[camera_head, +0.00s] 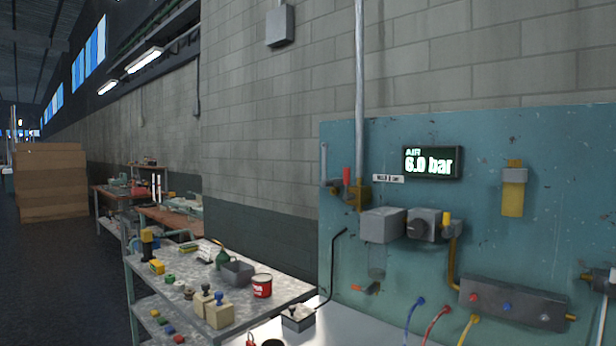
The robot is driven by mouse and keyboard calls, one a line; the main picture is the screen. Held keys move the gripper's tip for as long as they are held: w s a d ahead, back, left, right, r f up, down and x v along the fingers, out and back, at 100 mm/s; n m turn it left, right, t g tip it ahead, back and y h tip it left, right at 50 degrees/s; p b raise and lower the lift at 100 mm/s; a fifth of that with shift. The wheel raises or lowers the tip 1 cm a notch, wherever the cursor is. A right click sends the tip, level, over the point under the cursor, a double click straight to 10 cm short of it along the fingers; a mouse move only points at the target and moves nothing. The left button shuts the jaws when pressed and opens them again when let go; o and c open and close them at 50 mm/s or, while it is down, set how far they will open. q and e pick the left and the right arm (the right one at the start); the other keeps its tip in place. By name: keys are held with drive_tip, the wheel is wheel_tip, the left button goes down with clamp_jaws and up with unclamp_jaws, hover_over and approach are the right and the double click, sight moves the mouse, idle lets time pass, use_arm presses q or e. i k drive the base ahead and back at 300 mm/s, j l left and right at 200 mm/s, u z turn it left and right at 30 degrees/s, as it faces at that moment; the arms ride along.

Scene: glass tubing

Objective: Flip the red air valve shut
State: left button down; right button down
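The red air valve (347,176) is on the left side of the teal wall panel (480,240). Its red handle stands upright beside a grey vertical pipe (359,100), above brass fittings (358,194). A small label plate (388,179) is to its right. A display (432,162) on the panel reads "AIR 6.0 bar". Neither of my grippers shows in the head view.
Grey regulator boxes (382,225) sit right of and below the valve. A manifold (512,303) with coloured hoses is lower right. A cluttered workbench (300,284) stands left of the panel. The space in front of the valve looks clear.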

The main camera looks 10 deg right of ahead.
sight(348, 198)
drive_tip(key=i+j, duration=0.5)
drive_tip(key=j, duration=0.15)
drive_tip(key=i+j, duration=0.55)
drive_tip(key=j+z, duration=0.05)
